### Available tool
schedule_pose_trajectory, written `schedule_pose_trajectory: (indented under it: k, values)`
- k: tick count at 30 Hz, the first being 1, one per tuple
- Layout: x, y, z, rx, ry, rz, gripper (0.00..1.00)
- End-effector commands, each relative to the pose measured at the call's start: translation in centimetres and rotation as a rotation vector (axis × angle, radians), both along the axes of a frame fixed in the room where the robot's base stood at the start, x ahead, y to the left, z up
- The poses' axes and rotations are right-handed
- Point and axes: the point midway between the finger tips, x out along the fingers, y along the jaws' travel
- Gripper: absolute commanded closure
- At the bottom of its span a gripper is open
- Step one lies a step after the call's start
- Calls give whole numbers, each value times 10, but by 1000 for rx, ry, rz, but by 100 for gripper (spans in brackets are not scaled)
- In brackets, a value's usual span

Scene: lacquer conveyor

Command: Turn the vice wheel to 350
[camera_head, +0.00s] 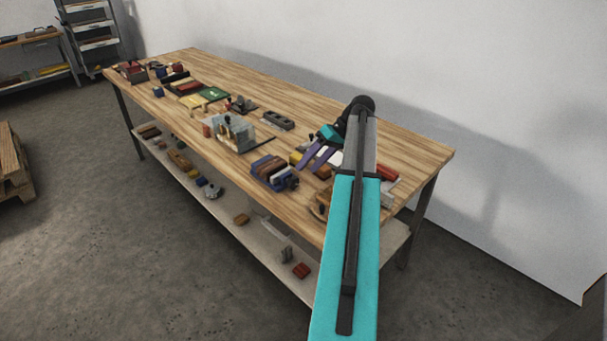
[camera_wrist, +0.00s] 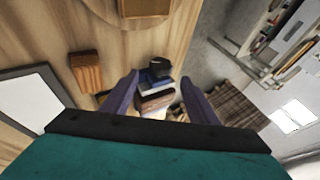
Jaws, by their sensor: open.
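A blue, vice-like thing (camera_head: 268,170) with brown block-like parts sits near the front edge of the bench, and a dark rounded part on its right end (camera_head: 291,184) may be the wheel. No dial or number can be read. My gripper (camera_head: 312,162) is open, with purple fingers, above the bench just right of the blue thing. In the wrist view, my gripper (camera_wrist: 159,82) shows its fingers apart on either side of a blue thing with a dark round top (camera_wrist: 158,72), probably the vice. I cannot tell whether they touch it.
The wooden bench (camera_head: 415,150) is crowded with small blocks and tools, including a grey fixture (camera_head: 235,135) to the left of the blue thing. The bench's back right is clear. A lower shelf (camera_head: 225,205) holds loose parts. A pallet (camera_head: 10,165) lies at far left.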

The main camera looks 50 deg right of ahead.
Motion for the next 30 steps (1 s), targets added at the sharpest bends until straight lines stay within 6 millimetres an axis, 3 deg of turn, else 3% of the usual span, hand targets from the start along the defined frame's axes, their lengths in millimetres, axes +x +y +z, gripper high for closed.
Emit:
schedule_pose_trajectory:
  k: [13, 30]
  values:
    - [-24, -28, 47, 0, -1, 0, 46]
    - [-28, -30, 54, 1, 0, 0, 46]
